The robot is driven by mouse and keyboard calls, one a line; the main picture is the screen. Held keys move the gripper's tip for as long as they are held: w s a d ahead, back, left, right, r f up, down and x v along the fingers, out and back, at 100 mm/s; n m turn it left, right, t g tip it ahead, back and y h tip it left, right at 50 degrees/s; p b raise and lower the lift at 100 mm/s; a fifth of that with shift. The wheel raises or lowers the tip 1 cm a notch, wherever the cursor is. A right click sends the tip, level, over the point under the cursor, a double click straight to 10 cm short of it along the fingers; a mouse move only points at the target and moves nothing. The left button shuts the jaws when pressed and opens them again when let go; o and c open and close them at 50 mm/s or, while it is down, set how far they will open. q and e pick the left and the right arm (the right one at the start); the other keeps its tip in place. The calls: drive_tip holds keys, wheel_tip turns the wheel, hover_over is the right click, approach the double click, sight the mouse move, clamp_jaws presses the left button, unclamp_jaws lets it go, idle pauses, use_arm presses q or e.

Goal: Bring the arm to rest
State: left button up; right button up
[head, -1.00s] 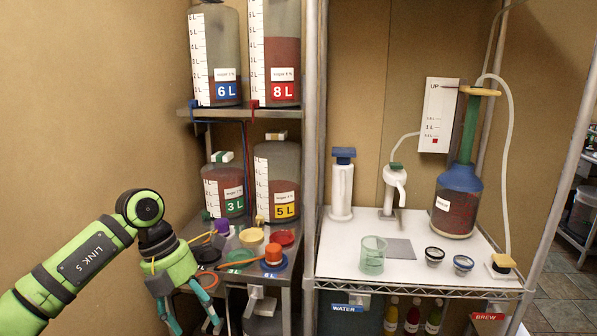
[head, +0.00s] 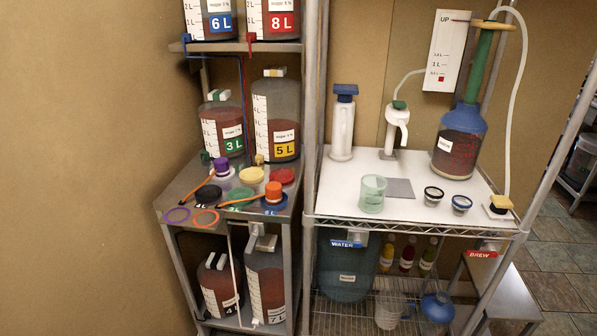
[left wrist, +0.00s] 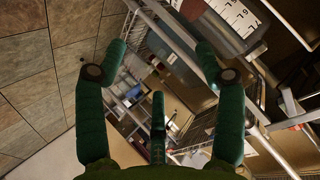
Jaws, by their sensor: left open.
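My left gripper (left wrist: 160,75) shows in the left wrist view with its green fingers spread wide and nothing between them. Behind the fingers are tiled floor, metal shelf bars and part of a container with a printed scale, all seen at a tilt. Neither of my arms shows in the head view now. My right gripper is in no view.
The left rack shelf (head: 168,198) holds lids, rings and jugs, including the 3 L jug (head: 222,125) and 5 L jug (head: 277,115). The white worktop (head: 330,195) carries a green beaker (head: 372,193) and a blue-and-green vessel (head: 460,140).

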use_arm(q)
drive_tip(key=s+a+f+n+g+y, duration=0.1)
drive_tip(key=s+f, duration=0.4)
drive_tip(key=s, duration=0.7)
drive_tip(key=s+a+f+n+g+y, duration=0.1)
drive_tip(key=s+f+n+g, duration=0.2)
drive_tip(key=s, duration=1)
drive_tip(key=s+a+f+n+g+y, duration=0.1)
drive_tip(key=s+f+n+g, duration=0.2)
drive_tip(key=s, duration=0.9)
wheel_tip(320, 180, down, 4)
drive_tip(key=g, duration=0.2)
drive_tip(key=shift+s+f+g, duration=0.15)
drive_tip(key=shift+s+g, duration=0.05)
drive_tip(key=shift+g, duration=0.1)
